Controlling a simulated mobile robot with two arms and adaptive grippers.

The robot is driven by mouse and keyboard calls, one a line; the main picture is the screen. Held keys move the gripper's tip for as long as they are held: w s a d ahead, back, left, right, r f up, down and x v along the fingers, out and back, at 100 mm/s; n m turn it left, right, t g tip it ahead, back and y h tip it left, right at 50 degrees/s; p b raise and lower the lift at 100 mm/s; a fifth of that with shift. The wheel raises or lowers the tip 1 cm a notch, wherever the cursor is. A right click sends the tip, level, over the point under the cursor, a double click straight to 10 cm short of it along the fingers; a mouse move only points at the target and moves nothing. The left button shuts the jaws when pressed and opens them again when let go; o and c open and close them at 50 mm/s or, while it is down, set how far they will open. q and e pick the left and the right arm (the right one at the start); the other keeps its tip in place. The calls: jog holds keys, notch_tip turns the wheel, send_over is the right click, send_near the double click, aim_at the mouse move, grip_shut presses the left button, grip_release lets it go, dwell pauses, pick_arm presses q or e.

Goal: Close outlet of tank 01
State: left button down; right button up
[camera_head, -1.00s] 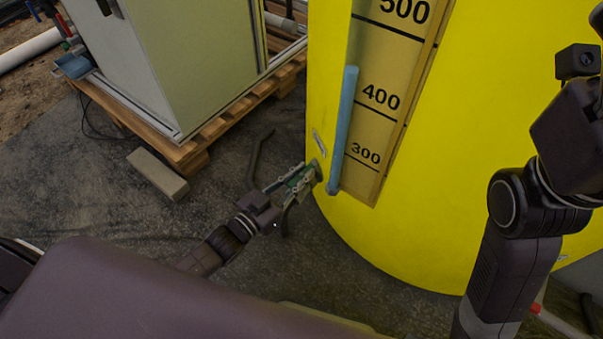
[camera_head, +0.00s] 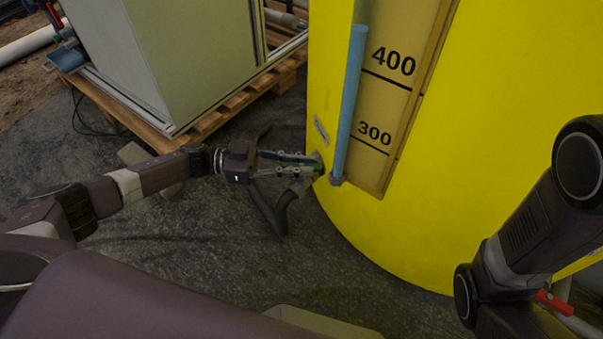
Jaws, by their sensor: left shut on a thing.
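The big yellow tank (camera_head: 480,150) stands at the right of centre, with a level scale marked 300 and 400 and a blue sight tube (camera_head: 350,100). At its lower left side is the outlet with a green valve handle (camera_head: 298,157). My left gripper (camera_head: 300,163) reaches in from the left and is shut on the green handle, close to the tank wall. Its fingers hide part of the handle and valve. A dark hose (camera_head: 268,205) hangs below the outlet. My right arm shows at the right, but its gripper is out of view.
A grey-green cabinet (camera_head: 195,60) stands on a wooden pallet (camera_head: 205,127) at the back left. A grey block (camera_head: 135,155) lies behind my left arm. A red handle (camera_head: 555,303) on a pipe shows at the lower right. The dark floor in front is mostly clear.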

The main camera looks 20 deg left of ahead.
pick_arm(q)
jog(key=m+g+b, duration=0.1)
jog(key=g+b, duration=0.1)
jog(key=m+g+b, duration=0.3)
jog(key=g+b, duration=0.1)
jog(key=shift+w+f+g+b, duration=0.1)
jog(key=shift+f+g+b, duration=0.2)
jog(key=shift+g, duration=0.1)
jog(key=shift+r+m+g+y+b, duration=0.15)
jog(key=shift+m+g+b, duration=0.5)
jog(key=shift+g, duration=0.2)
jog(key=shift+r+m+g+y+b, duration=0.1)
jog(key=shift+m+g+y+b, duration=0.05)
jog(key=shift+m+g+b, duration=0.6)
jog(key=shift+s, duration=0.2)
jog(key=c, duration=1.9)
grip_release()
jog(key=shift+d, duration=0.1)
jog(key=shift+c, duration=0.2)
jog(key=shift+r, duration=0.1)
notch_tip(320, 180, up, 10)
jog(key=shift+f, duration=0.1)
